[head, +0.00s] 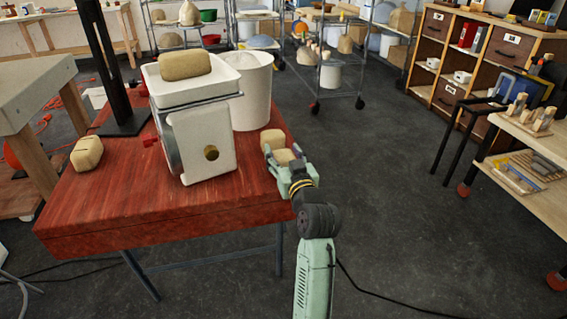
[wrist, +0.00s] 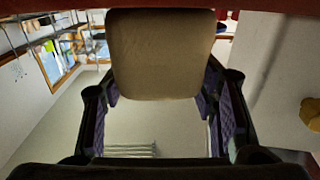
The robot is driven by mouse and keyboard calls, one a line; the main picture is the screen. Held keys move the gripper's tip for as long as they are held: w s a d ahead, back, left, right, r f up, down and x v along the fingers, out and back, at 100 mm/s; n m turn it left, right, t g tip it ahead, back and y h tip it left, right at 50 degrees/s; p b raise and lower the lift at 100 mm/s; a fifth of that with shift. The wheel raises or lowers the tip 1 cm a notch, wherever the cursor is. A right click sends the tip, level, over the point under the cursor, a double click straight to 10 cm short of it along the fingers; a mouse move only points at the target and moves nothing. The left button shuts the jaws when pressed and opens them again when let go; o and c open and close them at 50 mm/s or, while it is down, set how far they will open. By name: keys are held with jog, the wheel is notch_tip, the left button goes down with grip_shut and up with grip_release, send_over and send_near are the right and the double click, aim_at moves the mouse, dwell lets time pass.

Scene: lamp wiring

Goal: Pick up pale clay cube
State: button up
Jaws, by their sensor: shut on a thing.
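A pale clay cube (head: 284,156) is between the fingers of my gripper (head: 285,160) near the right edge of the red table (head: 100,205). My gripper is shut on it. In the wrist view the cube (wrist: 160,55) fills the gap between the dark finger pads of my gripper (wrist: 160,98), and its upper part runs close to the top of the picture. I cannot tell whether the cube touches the table.
A white machine (head: 199,145) with a tan loaf (head: 185,65) on its tray stands left of my gripper. A white bucket (head: 252,95) stands behind it. Another clay block (head: 87,154) lies at the table's left. The floor to the right (head: 385,175) is clear.

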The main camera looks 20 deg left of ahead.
jog(key=c, duration=0.8)
jog(key=shift+r, duration=0.1)
jog(key=shift+r, duration=0.1)
